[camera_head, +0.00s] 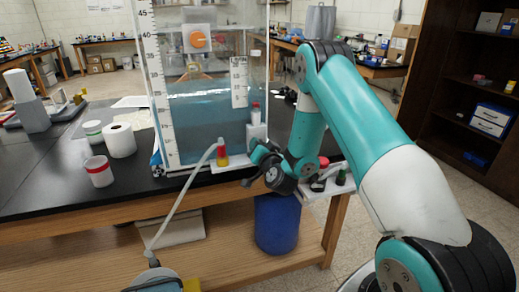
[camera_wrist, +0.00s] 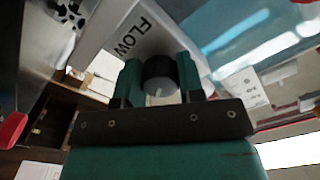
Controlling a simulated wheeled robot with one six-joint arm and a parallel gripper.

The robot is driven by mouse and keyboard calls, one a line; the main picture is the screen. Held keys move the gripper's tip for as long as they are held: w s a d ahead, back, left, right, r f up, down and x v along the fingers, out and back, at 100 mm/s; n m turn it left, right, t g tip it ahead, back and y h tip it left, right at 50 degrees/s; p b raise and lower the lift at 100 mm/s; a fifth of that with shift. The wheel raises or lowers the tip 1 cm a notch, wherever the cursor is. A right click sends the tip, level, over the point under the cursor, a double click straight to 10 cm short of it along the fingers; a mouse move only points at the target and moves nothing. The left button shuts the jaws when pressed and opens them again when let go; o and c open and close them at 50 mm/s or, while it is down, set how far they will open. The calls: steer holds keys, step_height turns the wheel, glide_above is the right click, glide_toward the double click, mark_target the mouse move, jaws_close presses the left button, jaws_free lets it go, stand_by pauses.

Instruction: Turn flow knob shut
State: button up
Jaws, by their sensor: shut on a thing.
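The flow knob (camera_wrist: 160,72) is a round black knob on a white housing (camera_wrist: 124,38) lettered FLOW, in the wrist view. A small pale mark shows on the knob's near face. My gripper (camera_wrist: 161,82) has one green finger on each side of the knob and is shut on it. In the head view my gripper (camera_head: 255,153) is at the lower right front of the water tank (camera_head: 205,125), beside the white housing (camera_head: 257,132). The knob is hidden there behind my gripper.
A red knob (camera_head: 323,162) is on a ledge to the right. A blue barrel (camera_head: 277,224) stands below. Paper rolls (camera_head: 120,140) stand left on the black bench.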

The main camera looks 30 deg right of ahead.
steer(key=m+b, duration=0.1)
steer(key=m, duration=0.5)
steer(key=shift+m, duration=0.3)
stand_by(0.4)
steer(key=o, duration=0.9)
